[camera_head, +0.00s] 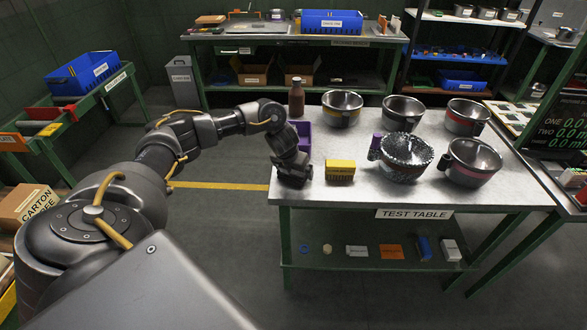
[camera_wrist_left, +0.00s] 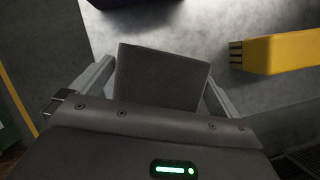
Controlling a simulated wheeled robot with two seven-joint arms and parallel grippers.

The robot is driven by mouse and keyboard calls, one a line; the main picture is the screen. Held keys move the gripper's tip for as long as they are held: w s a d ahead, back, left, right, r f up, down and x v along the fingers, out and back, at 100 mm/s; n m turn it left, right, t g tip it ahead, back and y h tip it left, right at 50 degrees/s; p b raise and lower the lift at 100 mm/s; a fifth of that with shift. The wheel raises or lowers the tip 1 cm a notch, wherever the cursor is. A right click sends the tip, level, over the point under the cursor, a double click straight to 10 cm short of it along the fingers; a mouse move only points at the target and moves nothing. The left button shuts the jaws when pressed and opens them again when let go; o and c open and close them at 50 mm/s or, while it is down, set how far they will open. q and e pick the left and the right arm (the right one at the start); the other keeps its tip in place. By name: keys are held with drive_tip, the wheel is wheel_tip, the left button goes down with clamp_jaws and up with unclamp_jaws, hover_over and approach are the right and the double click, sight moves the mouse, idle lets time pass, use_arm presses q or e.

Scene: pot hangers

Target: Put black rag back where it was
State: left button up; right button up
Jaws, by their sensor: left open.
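My left gripper (camera_head: 293,178) is low over the left front corner of the test table (camera_head: 350,197). In the left wrist view its two fingers stand apart, on either side of a flat dark grey block (camera_wrist_left: 162,76). I cannot tell for sure whether this block is the black rag, or whether the fingers touch it. A black, crumpled, speckled mass (camera_head: 407,149) also lies on top of the front middle pot. My right gripper is not in view.
A yellow box (camera_head: 340,170) stands just right of my gripper; it shows in the left wrist view (camera_wrist_left: 275,53). A purple bin (camera_head: 303,134) and a brown bottle (camera_head: 296,96) are behind. Several metal pots (camera_head: 403,110) fill the table's right. Small items lie on the lower shelf.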

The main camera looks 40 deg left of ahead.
use_arm(q)
drive_tip(key=v, duration=0.6)
drive_tip(key=shift+r, duration=0.4)
drive_tip(key=p+v, duration=0.2)
drive_tip(key=v, duration=0.3)
drive_tip(key=shift+s+r, duration=0.2)
drive_tip(key=shift+r, duration=0.05)
drive_tip(key=shift+d, duration=0.15)
